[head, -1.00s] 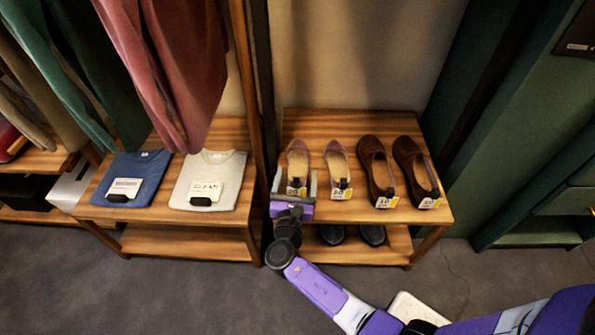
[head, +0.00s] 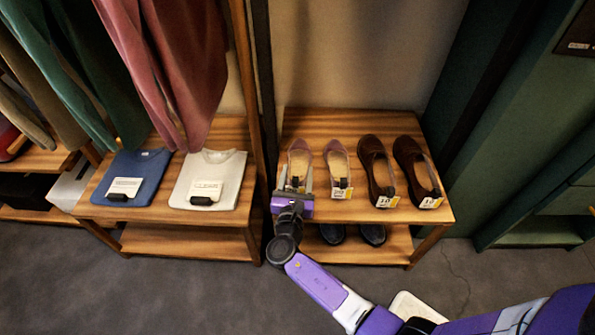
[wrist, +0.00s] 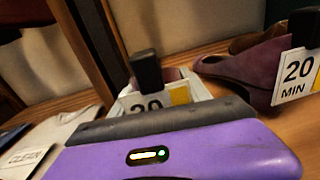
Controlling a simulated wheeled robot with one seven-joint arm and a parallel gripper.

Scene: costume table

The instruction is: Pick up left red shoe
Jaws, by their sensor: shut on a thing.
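The left red shoe (head: 299,158), a dusty-red slip-on with a tan insole, stands at the left end of the shoe shelf (head: 350,210). My gripper (head: 295,180) reaches it from the front. Its fingers are shut on the shoe, one on each side, near the tagged end. The shoe appears still on the shelf. In the wrist view, a sliver of the shoe (wrist: 174,74) shows behind my gripper's purple body, with its tag (wrist: 150,103) partly hidden. The matching right red shoe (head: 338,165) stands just to the right, apart from my gripper.
Two dark brown shoes (head: 374,165) (head: 412,165) stand further right. Black shoes (head: 333,233) sit on the lower shelf. A wooden post (head: 245,110) rises close on the left, beside folded blue (head: 138,165) and grey (head: 222,168) shirts. The space above the shoes is clear.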

